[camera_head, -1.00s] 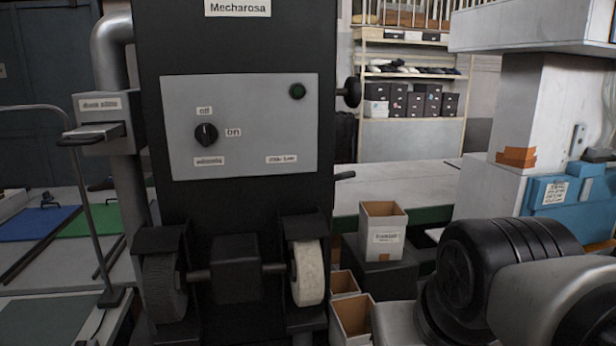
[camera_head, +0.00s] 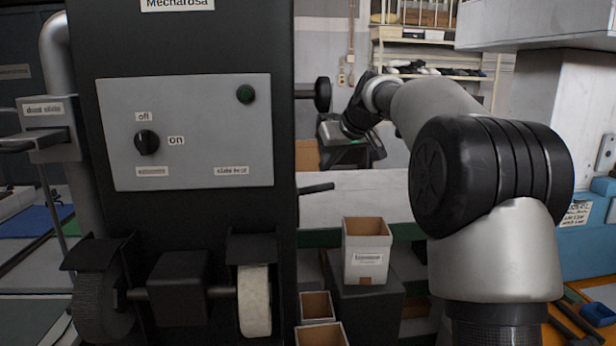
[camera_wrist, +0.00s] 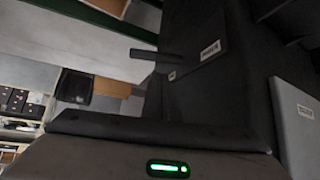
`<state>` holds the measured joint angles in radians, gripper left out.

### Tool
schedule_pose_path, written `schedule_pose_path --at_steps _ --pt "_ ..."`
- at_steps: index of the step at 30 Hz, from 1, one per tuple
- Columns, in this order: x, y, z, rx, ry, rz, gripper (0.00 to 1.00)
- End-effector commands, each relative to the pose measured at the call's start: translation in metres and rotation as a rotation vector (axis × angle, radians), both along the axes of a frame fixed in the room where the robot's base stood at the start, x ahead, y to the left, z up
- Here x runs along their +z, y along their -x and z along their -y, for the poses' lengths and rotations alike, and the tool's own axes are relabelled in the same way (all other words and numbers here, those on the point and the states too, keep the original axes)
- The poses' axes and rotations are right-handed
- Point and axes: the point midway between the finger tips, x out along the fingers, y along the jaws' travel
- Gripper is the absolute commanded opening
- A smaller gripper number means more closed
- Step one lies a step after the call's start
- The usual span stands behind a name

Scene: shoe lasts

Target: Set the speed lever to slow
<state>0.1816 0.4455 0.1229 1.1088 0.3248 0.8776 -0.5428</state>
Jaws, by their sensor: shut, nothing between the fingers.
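The tall black machine (camera_head: 195,210) stands at left in the head view. In the wrist view a dark lever (camera_wrist: 155,55) juts left from the machine's side, near a small white label (camera_wrist: 210,50) too small to read. My gripper (camera_head: 350,152) is shut and empty, up and to the right of the lever and apart from it. Its fingertips are hard to make out.
A black round knob (camera_head: 321,95) sticks out above the lever, near my arm. Open cardboard boxes (camera_head: 366,250) stand below. A white counter (camera_head: 360,190) lies behind.

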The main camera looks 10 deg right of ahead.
Motion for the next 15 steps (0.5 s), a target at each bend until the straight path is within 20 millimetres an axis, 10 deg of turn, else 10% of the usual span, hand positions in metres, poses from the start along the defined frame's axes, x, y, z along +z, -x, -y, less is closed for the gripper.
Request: schedule_pose_path --at_steps 15 --pt "-0.04 -0.058 -0.007 0.014 -0.008 0.022 0.0"
